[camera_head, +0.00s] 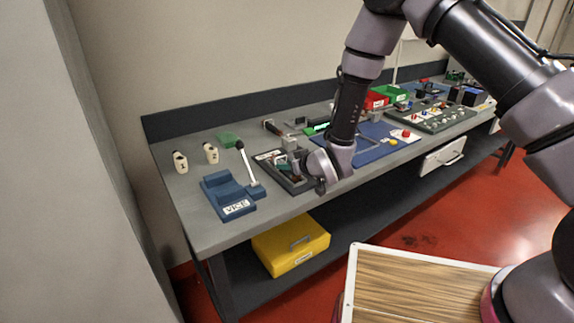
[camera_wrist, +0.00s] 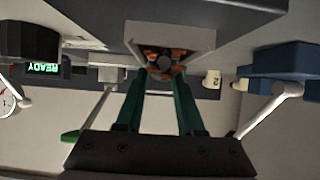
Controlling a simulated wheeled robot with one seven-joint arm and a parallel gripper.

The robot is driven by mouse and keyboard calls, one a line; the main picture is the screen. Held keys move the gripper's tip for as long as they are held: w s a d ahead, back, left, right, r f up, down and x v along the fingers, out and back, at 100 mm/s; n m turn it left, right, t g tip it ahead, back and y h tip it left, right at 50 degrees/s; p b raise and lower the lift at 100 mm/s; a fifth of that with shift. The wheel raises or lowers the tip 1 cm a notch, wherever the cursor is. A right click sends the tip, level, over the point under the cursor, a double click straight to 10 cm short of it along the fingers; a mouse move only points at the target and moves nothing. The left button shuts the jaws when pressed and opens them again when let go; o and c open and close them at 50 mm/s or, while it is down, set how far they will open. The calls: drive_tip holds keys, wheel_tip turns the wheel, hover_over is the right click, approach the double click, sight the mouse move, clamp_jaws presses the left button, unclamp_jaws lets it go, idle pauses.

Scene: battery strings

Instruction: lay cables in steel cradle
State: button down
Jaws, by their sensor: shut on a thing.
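My gripper (camera_wrist: 163,85) has long green fingers that reach forward in the wrist view, close together at the tips. It is shut on the cables (camera_wrist: 165,62), which show as a small cluster of orange pieces around a grey round end. A pale grey, box-like piece (camera_wrist: 195,38), which looks like the steel cradle, surrounds the cluster at the fingertips. Whether the cables touch its floor cannot be told. In the head view my gripper (camera_head: 289,168) is low over a dark labelled tray on the bench, and my wrist hides part of it.
A blue vice (camera_head: 228,195) with a raised lever stands left of my gripper. Two cream numbered pieces (camera_head: 211,153) stand behind it. A green READY display (camera_wrist: 44,68) is beside the work area. Red and green bins (camera_head: 377,100) and loaded trays fill the bench's right.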

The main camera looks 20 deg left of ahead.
drive_tip(key=shift+f, duration=0.1)
drive_tip(key=c, duration=0.5)
unclamp_jaws()
